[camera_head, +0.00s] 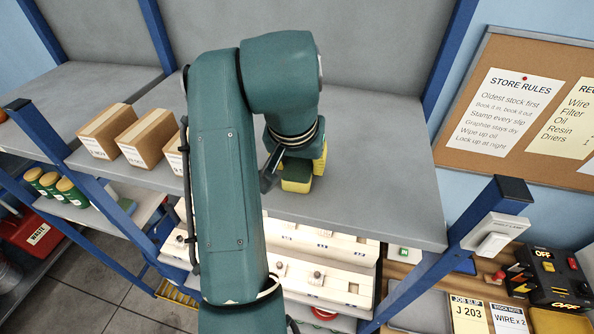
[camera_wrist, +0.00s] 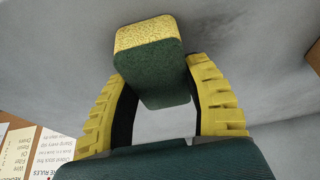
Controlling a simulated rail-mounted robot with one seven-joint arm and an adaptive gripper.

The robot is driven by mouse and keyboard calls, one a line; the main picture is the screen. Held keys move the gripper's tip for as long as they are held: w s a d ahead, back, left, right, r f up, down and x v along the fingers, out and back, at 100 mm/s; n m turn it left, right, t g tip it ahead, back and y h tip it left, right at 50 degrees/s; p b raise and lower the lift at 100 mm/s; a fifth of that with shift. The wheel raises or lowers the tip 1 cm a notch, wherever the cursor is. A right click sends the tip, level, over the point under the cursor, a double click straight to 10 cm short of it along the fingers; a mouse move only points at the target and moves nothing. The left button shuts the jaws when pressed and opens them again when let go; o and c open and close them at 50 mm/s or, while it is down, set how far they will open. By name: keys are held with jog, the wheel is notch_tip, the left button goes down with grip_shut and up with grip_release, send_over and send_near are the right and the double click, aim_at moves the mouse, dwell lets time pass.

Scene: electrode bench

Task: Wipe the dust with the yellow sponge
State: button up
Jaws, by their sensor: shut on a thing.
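The sponge (camera_head: 296,184) has a yellow layer and a dark green layer. In the wrist view the sponge (camera_wrist: 150,62) sits between the yellow ribbed fingers of my gripper (camera_wrist: 160,78), which is shut on it. In the head view my gripper (camera_head: 311,165) is partly hidden by my arm, low over the grey shelf top (camera_head: 385,185). I cannot tell whether the sponge touches the surface. Faint darker smudges show on the grey surface in the wrist view, but I cannot tell whether they are dust.
Cardboard boxes (camera_head: 140,135) stand on the shelf left of my arm. Blue posts (camera_head: 485,215) bound the shelf. A cork notice board (camera_head: 555,75) is at the right. Pale trays (camera_head: 325,280) lie below the front edge. The shelf right of the sponge looks clear.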

jog(key=shift+w+d, duration=0.25)
jog(key=shift+w, duration=0.5)
jog(key=shift+r, duration=4)
